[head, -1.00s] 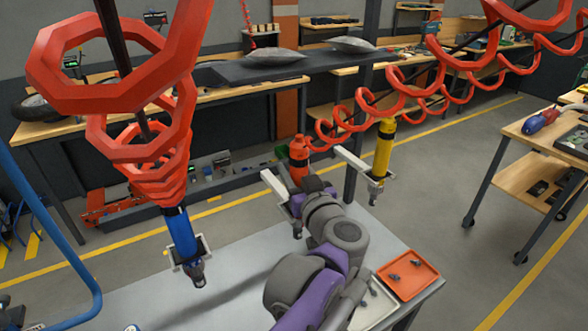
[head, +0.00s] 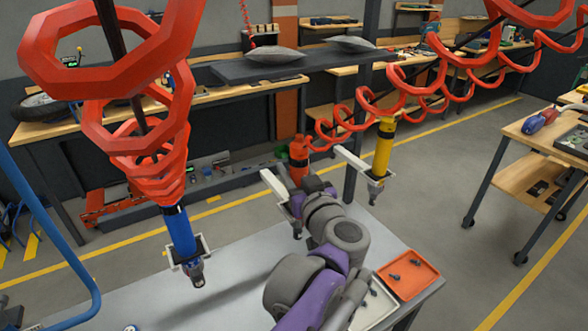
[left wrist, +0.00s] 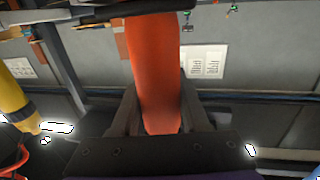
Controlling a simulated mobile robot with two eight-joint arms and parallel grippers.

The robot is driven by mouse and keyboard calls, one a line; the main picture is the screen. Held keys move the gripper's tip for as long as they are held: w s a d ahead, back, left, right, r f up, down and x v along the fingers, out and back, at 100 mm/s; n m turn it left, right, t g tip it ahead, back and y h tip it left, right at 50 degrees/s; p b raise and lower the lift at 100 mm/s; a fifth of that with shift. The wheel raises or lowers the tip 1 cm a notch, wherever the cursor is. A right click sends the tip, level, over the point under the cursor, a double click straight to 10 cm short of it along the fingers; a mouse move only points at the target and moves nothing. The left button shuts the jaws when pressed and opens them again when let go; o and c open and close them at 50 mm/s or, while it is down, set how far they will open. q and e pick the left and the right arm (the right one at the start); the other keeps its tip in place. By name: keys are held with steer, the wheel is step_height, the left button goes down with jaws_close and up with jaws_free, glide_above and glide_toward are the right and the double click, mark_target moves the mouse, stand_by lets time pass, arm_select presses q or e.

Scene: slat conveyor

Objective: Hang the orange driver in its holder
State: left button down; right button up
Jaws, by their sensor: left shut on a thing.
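The orange driver (head: 299,158) stands close to upright beside its pale holder arm (head: 275,185), with a red coil hose beside its top. My left gripper (head: 302,188) is shut on it. In the left wrist view the orange driver (left wrist: 158,70) rises between the two dark fingers (left wrist: 160,108). My right gripper is not in view.
A blue driver (head: 180,232) hangs in a holder at left, and a yellow driver (head: 384,148) in one at right. Red coil hoses (head: 135,110) hang close by. A grey table (head: 225,285) lies below, with an orange tray (head: 408,273) at its right end.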

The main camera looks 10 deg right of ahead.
arm_select(q)
steer(key=shift+f, duration=0.2)
steer(key=shift+c, duration=1.6)
jaws_free()
steer(key=s+d+b, duration=0.1)
steer(key=s, duration=0.9)
steer(key=shift+s+d+b, duration=0.3)
steer(key=shift+s+b, duration=0.1)
steer(key=shift+r, duration=0.1)
